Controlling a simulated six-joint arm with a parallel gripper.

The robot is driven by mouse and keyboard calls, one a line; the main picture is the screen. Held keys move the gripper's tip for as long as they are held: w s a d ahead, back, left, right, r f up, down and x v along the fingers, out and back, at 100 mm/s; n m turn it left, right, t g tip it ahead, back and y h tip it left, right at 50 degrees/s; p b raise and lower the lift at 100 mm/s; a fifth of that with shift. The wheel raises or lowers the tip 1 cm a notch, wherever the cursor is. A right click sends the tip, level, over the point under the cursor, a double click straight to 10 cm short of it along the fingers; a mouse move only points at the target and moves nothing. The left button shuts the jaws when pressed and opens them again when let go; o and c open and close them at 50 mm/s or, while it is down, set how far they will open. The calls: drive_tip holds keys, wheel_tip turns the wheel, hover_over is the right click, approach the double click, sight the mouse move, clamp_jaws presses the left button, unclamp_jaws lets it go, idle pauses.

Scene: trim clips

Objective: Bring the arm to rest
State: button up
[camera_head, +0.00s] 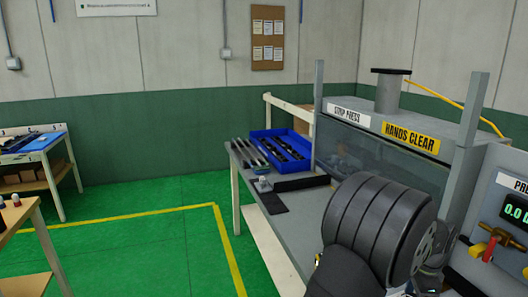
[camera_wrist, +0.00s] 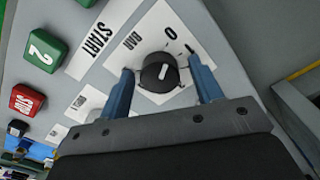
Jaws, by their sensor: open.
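My gripper (camera_wrist: 163,90) is open in the wrist view. Its two blue fingers stand on either side of a round black knob (camera_wrist: 158,72) with a white pointer line. Whether the fingers touch the knob cannot be told. The knob sits on a white label plate marked "BAR" and "0" on a grey panel. In the head view my dark arm fills the lower right, and my gripper is hidden there.
A green button (camera_wrist: 44,50) marked 2 and a red stop button (camera_wrist: 27,101) stand beside the knob. The strip press (camera_head: 385,140) rises behind my arm. A blue tray (camera_head: 282,148) lies on the bench. Green floor (camera_head: 150,240) is open at left.

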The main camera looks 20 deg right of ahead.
drive_tip(key=shift+m, duration=0.8)
drive_tip(key=shift+o, duration=0.4)
drive_tip(key=o, duration=0.8)
drive_tip(key=s+a+r+n, duration=0.4)
drive_tip(key=s+a+r, duration=0.1)
drive_tip(key=s+r, duration=0.4)
drive_tip(key=s+a+r+n, duration=0.3)
drive_tip(key=s+a+r, duration=0.2)
drive_tip(key=s+r, duration=0.4)
drive_tip(key=f, duration=0.9)
drive_tip(key=shift+s+a+f, duration=0.2)
drive_tip(key=shift+s+f, duration=0.05)
drive_tip(key=shift+f, duration=0.05)
